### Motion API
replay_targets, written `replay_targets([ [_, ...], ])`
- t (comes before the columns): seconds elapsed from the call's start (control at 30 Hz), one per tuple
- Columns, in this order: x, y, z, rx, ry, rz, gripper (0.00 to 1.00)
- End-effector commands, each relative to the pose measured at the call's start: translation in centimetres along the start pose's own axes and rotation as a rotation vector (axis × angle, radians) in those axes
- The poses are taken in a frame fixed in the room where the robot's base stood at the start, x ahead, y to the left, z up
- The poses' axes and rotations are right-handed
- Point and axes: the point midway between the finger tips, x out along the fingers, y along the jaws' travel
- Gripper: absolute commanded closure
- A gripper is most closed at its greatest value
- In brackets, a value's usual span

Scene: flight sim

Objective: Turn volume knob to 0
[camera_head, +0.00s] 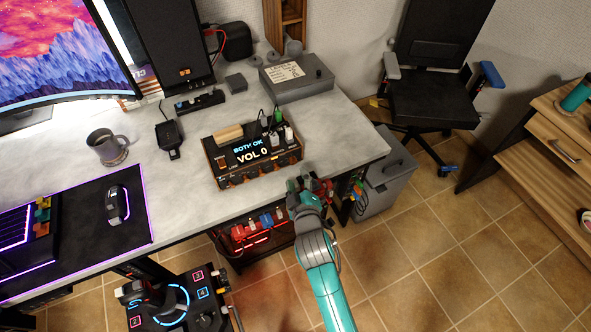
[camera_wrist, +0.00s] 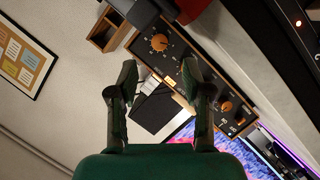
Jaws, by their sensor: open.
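The audio box (camera_head: 222,160) sits near the table's front edge, with a lit display (camera_head: 250,150) reading "BOTH OK" and "VOL 0". Knobs line its front face, small and dark in the head view. In the wrist view its panel (camera_wrist: 190,52) runs diagonally, with one orange knob (camera_wrist: 160,42) at the upper end and another orange knob (camera_wrist: 227,106) lower right. I cannot tell which is the volume knob. My gripper (camera_wrist: 160,80) is open, its fingers apart, and the right finger covers the panel's middle. In the head view my gripper (camera_head: 308,187) is at the box's front right.
Cables and plugs (camera_head: 278,130) stand on the box's right side. A grey box (camera_head: 322,80) with a paper label is behind it. A mug (camera_head: 107,148) and mouse (camera_head: 117,203) are left. Below the table edge is a red-lit rack (camera_head: 262,225).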

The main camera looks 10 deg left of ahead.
Motion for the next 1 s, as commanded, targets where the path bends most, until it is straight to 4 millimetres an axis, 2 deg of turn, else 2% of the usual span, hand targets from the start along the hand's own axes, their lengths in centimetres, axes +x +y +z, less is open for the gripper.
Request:
replay_targets([
  [0.1,-2.3,0.0,0.0,-0.001,0.000,0.000,0.51],
  [0.33,-4.9,-0.1,0.1,-0.001,-0.001,-0.001,0.51],
  [0.5,-5.4,0.0,0.0,0.000,-0.001,-0.001,0.51],
  [1.0,-5.4,0.0,0.1,0.000,-0.001,0.000,0.51],
])
